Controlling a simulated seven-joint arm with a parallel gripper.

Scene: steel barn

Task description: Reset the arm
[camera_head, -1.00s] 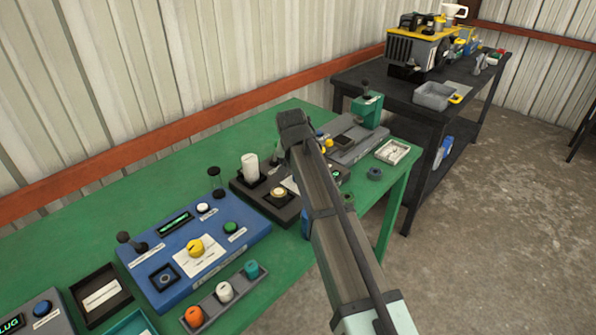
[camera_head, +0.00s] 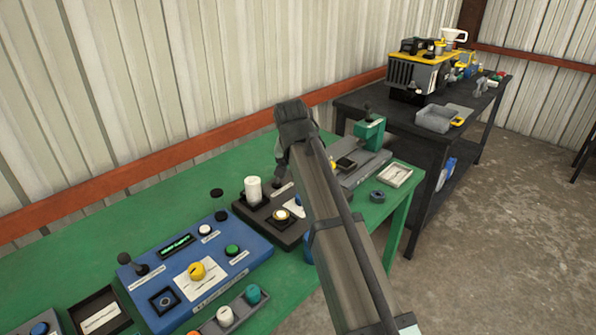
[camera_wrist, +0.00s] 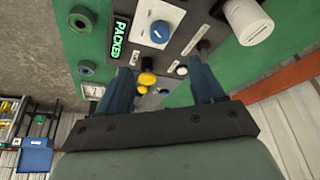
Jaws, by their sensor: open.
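My arm (camera_head: 335,225) reaches up from the bottom right over the green table in the head view. Its dark bent joint stands above the table's middle, and the gripper is hidden behind the arm there. In the wrist view my gripper (camera_wrist: 162,75) shows two blue-grey fingers, spread apart with nothing held between them. A yellow knob (camera_wrist: 147,79) appears between the fingers, beyond them. A grey panel with a blue knob (camera_wrist: 160,31) and a green "PACKED" display (camera_wrist: 119,37) lies past the fingertips. I see no contact with it.
A blue control panel (camera_head: 180,290) and a black panel with a white cylinder (camera_head: 253,190) occupy the green table (camera_head: 110,230). A grey device with a green upright (camera_head: 370,132) is right of the arm. A black workbench (camera_head: 395,115) stands behind. Concrete floor at right is open.

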